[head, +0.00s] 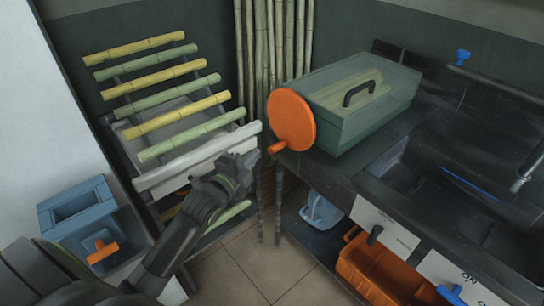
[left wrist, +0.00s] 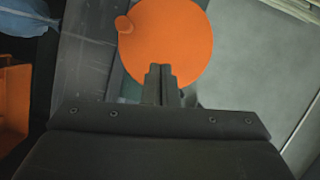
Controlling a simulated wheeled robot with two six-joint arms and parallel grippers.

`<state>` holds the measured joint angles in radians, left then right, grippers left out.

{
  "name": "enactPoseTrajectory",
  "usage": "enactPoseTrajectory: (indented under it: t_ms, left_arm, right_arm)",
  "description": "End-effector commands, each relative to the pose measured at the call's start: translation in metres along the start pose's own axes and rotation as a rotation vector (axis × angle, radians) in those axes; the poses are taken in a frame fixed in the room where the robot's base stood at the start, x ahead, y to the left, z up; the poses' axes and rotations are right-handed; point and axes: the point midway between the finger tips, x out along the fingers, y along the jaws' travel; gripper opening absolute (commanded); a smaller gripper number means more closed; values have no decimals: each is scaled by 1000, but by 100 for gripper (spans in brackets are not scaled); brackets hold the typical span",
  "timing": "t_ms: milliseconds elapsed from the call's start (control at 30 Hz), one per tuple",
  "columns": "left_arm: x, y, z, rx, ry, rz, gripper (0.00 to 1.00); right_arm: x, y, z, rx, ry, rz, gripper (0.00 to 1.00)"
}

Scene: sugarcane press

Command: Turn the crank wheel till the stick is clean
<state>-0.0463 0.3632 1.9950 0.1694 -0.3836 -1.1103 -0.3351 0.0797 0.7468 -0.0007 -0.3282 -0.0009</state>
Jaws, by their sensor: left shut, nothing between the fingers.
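The orange crank wheel (head: 291,122) sits on the left end of a green press box (head: 368,100) with a clear lid and a black handle. Its orange knob (head: 277,147) points out at the lower left of the wheel. Pale stalks show dimly inside the box. In the left wrist view the wheel (left wrist: 166,42) is straight ahead, with its knob (left wrist: 124,25) at the upper left. My left gripper (head: 252,160) is shut and empty, just left of and below the knob, apparently apart from it. My right gripper is not in view.
A rack of yellow and green cane sticks (head: 168,75) stands at the left, with a blue box (head: 75,207) near it. Upright canes (head: 272,50) lean in the corner. Below the black counter are a blue jug (head: 320,210) and an orange crate (head: 378,272).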

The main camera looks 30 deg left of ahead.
Motion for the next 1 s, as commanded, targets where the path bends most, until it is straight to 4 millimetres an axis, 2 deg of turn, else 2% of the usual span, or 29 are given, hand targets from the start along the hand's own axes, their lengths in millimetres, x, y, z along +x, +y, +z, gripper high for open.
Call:
enactPoseTrajectory:
  t_ms: [100,200,367,567,967,1000]
  left_arm:
    - [-13,16,-12,-136,36,73,0]
    - [-20,22,-20,-203,59,111,0]
    - [-20,25,-26,-242,72,133,0]
    - [6,28,-28,-242,73,131,0]
    - [79,37,-34,-240,72,131,0]
    - [80,40,-25,-234,69,133,0]
  right_arm:
    - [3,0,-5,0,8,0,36]
    - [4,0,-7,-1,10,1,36]
    - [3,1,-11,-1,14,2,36]
    - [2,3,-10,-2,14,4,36]
    - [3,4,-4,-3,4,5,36]
    - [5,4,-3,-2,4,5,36]
